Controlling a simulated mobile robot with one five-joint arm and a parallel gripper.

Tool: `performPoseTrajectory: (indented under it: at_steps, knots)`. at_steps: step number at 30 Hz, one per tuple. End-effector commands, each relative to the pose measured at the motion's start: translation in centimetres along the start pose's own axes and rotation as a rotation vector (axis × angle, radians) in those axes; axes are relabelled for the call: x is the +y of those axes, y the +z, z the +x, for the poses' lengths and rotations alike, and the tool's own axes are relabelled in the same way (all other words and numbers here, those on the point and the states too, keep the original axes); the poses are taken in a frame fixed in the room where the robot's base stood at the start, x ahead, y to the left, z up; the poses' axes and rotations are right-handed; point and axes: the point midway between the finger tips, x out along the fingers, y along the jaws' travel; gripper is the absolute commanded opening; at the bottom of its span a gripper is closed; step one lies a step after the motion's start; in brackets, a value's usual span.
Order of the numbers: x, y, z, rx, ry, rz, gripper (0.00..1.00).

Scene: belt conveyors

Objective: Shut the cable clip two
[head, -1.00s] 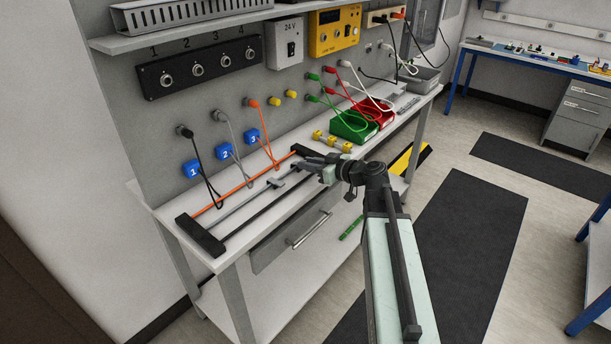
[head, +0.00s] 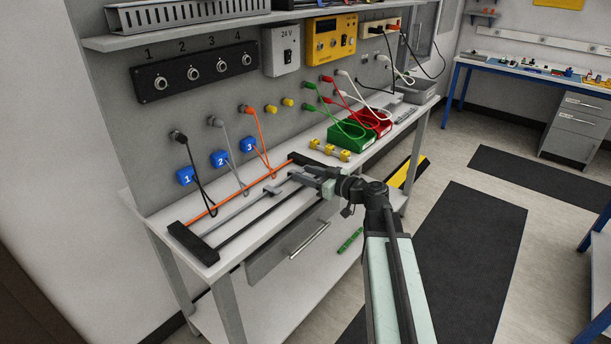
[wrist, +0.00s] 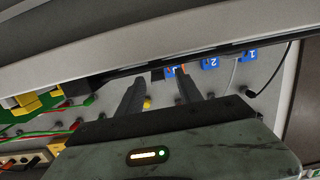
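Blue tags numbered 1 (head: 185,176), 2 (head: 219,159) and 3 (head: 249,145) stand along the back of the bench, with black, grey and orange cables above them. Several yellow clip-like pieces (head: 330,150) sit on the bench to the right. I cannot tell which piece is cable clip two or whether it is shut. My gripper (head: 296,174) is over the front of the bench, beside the right end of the frame of bars. In the wrist view its two fingers (wrist: 158,85) are spread and hold nothing visible. Tag 2 (wrist: 210,63) shows beyond them, right of both fingertips.
A frame with orange, grey and black bars runs between black end blocks (head: 193,243) on the bench (head: 150,207). Green (head: 350,134) and red (head: 375,122) bins with cables stand further right. The numbered socket panel (head: 195,71) is on the wall.

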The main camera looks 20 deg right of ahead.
Motion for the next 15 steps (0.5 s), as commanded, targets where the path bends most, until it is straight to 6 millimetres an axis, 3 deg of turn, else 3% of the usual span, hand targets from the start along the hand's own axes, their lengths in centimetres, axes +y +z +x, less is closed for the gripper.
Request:
performPoseTrajectory:
  at_steps: [8, 11, 15]
  knots:
    - [0.1, 0.0, -0.1, -0.001, 0.003, 0.000, 0.42]
    - [0.1, 0.0, -1.2, -0.001, 0.005, 0.000, 0.42]
    - [0.0, -0.1, -4.1, -0.001, 0.006, 0.001, 0.42]
